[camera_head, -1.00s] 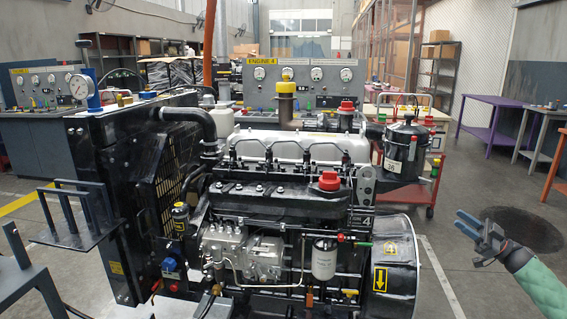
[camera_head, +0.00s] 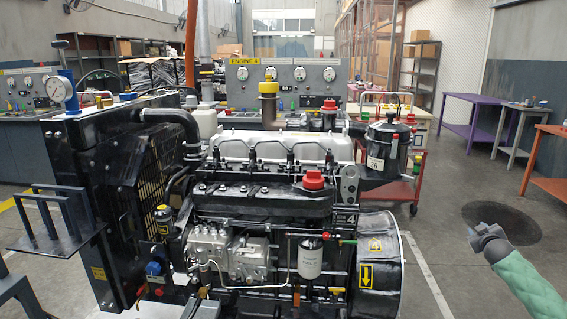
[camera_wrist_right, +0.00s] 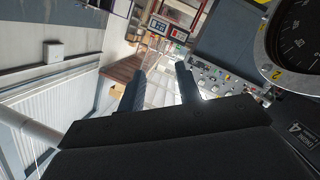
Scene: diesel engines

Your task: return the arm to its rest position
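My right gripper (camera_head: 482,232) is at the lower right in the head view, at the end of the green-sleeved right arm (camera_head: 528,285). It is in the air over the floor, to the right of the engine and apart from it. In the right wrist view its two fingers stand apart with nothing between them (camera_wrist_right: 160,82). My left gripper is not in view.
A large diesel engine (camera_head: 265,195) with a radiator frame (camera_head: 110,190) fills the left and middle. A black flywheel housing (camera_head: 378,262) is its nearest part to my right arm. Purple (camera_head: 470,105) and orange (camera_head: 545,165) tables stand at the right. Open floor lies between.

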